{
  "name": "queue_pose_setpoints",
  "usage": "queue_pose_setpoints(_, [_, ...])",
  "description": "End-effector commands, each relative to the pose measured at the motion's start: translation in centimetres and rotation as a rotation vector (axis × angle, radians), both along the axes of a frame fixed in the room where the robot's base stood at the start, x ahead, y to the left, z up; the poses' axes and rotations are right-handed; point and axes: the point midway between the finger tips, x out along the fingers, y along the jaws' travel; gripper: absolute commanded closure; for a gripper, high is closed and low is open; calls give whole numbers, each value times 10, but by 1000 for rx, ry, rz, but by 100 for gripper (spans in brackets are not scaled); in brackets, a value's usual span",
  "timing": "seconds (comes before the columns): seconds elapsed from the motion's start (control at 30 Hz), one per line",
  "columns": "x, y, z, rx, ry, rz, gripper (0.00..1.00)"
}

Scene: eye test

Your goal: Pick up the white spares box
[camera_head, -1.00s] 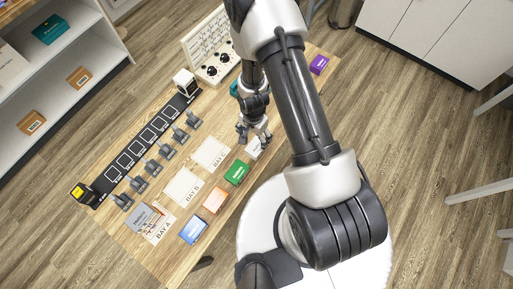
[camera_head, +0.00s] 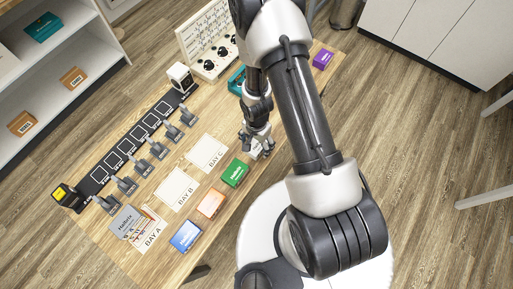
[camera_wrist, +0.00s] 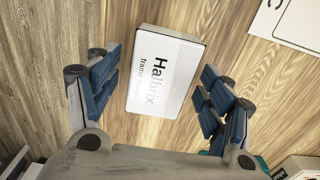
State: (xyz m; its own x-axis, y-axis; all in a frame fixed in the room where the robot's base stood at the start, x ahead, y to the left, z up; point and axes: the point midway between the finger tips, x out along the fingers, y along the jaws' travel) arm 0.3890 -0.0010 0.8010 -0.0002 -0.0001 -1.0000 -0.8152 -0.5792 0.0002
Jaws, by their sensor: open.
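The white box (camera_wrist: 165,72), printed "Halbrix" with a smaller line I cannot fully read, lies flat on the wooden table in the wrist view. My gripper (camera_wrist: 160,80) is open, with one blue-padded finger on each side of the box and bare wood showing between each finger and the box. In the head view my gripper (camera_head: 257,146) is over the table's near edge, past the green box, and hides most of the white box.
Green (camera_head: 235,172), orange (camera_head: 211,203) and blue (camera_head: 186,236) boxes line the near edge. A white card marked BAY C (camera_head: 207,153) lies beside my gripper. A teal object (camera_head: 237,80) and a purple box (camera_head: 323,59) lie further back. A panel with dials (camera_head: 208,45) stands behind.

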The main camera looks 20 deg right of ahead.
Motion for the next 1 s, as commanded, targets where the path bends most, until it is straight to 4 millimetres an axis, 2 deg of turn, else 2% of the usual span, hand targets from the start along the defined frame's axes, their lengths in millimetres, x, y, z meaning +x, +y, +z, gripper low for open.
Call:
queue_pose_setpoints(0.3, [0,0,-2,0,0,0,27])
queue_pose_setpoints(1.0, [0,0,-2,0,0,0,74])
